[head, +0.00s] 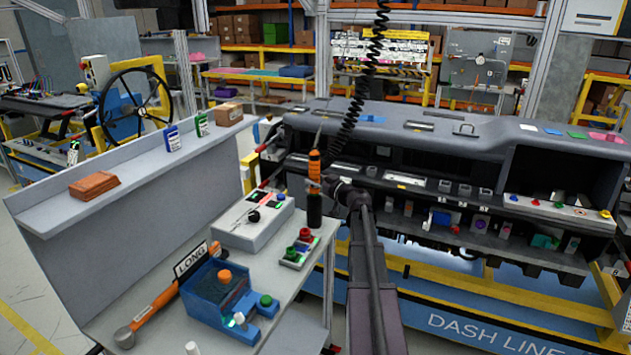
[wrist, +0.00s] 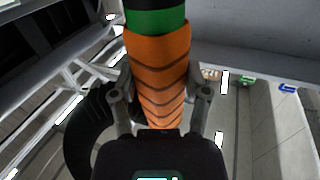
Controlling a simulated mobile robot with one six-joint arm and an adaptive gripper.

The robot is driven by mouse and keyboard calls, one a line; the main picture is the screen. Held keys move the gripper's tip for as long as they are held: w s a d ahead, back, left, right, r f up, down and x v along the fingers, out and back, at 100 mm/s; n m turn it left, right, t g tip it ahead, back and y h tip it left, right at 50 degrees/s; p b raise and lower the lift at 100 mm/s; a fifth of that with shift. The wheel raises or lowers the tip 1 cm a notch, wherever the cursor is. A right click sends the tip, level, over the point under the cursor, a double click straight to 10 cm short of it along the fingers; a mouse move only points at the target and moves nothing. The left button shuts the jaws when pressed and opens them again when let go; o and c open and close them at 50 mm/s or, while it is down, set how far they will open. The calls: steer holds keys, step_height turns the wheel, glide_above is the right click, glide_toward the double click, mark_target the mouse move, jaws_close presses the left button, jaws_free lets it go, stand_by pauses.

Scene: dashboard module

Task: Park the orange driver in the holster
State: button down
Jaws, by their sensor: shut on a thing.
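The orange driver (head: 314,166) stands roughly upright above the right side of the grey side table. It has an orange grip and a black lower part, with the coiled black cord (head: 354,118) running above it. My gripper (head: 322,183) comes in from the right and is shut on the orange grip. In the wrist view, the ribbed orange grip of the driver (wrist: 160,75) lies between the two fingers of my gripper (wrist: 158,98), with a green band beyond it.
A white control box (head: 250,220) and a small button box (head: 299,250) sit close to the driver. A blue fixture (head: 220,298) and an orange-handled tool (head: 160,300) by a LONG sign lie nearer. The dashboard module (head: 440,150) stands behind and to the right.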

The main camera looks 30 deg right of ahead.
steer(key=shift+f+b, duration=0.35)
steer(key=shift+f, duration=0.35)
stand_by(1.1)
jaws_free()
stand_by(0.3)
steer(key=s+d, duration=0.2)
steer(key=s, duration=0.9)
steer(key=shift+s+d, duration=0.15)
steer(key=shift+s, duration=0.25)
stand_by(0.4)
